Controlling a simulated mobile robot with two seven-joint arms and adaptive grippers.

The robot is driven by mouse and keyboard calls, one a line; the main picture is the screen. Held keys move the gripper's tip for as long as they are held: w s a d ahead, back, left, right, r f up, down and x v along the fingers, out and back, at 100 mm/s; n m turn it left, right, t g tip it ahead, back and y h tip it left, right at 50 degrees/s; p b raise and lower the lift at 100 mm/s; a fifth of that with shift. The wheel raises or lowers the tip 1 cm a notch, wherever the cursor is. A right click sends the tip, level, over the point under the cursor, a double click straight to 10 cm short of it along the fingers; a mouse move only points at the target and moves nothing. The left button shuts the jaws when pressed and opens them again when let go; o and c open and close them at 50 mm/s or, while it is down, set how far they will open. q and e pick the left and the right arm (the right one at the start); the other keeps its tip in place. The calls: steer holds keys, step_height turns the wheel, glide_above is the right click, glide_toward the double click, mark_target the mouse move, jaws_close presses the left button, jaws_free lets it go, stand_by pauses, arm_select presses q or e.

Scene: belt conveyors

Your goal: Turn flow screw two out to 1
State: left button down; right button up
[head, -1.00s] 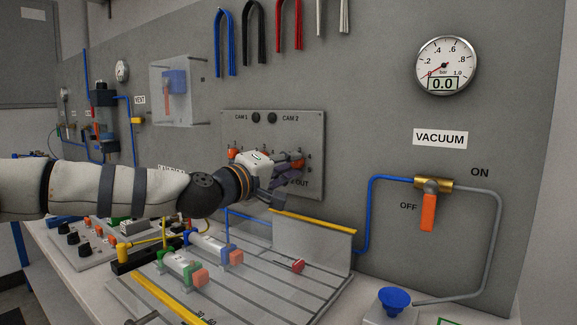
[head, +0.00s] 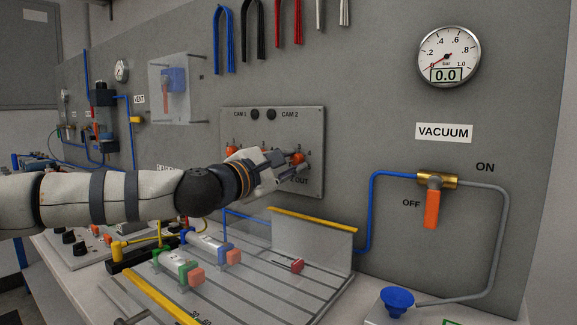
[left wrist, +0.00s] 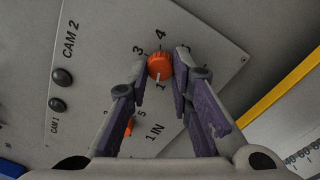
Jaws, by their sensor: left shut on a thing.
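The grey panel (head: 313,130) with CAM 1 and CAM 2 labels carries two orange screw knobs. My left gripper (head: 286,165) is at the right knob (head: 298,158), partly covering it and the text ending in OUT. In the left wrist view this knob (left wrist: 160,66) sits between the purple finger pads of my left gripper (left wrist: 160,69), which is shut on it. Its white pointer points down toward a digit that looks like 1. The other orange knob (left wrist: 128,126), near the 1 IN text, is partly hidden by a finger. My right gripper is not in view.
Below the panel, a grooved plate (head: 320,290) carries a clear screen with a yellow top edge (head: 312,220). A vacuum valve with an orange handle (head: 432,208) and a gauge (head: 449,55) are to the right. Hoses (head: 283,40) hang above.

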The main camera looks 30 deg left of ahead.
arm_select(q)
steer(key=shift+n, duration=1.1)
steer(key=c, duration=1.4)
jaws_free()
steer(key=shift+d, duration=0.1)
steer(key=shift+s, duration=0.1)
steer(key=s, duration=0.4)
steer(key=s+a, duration=0.1)
steer(key=s, duration=0.6)
steer(key=shift+s+a+f, duration=0.2)
steer(key=shift+s+a, duration=0.05)
steer(key=shift+s, duration=0.1)
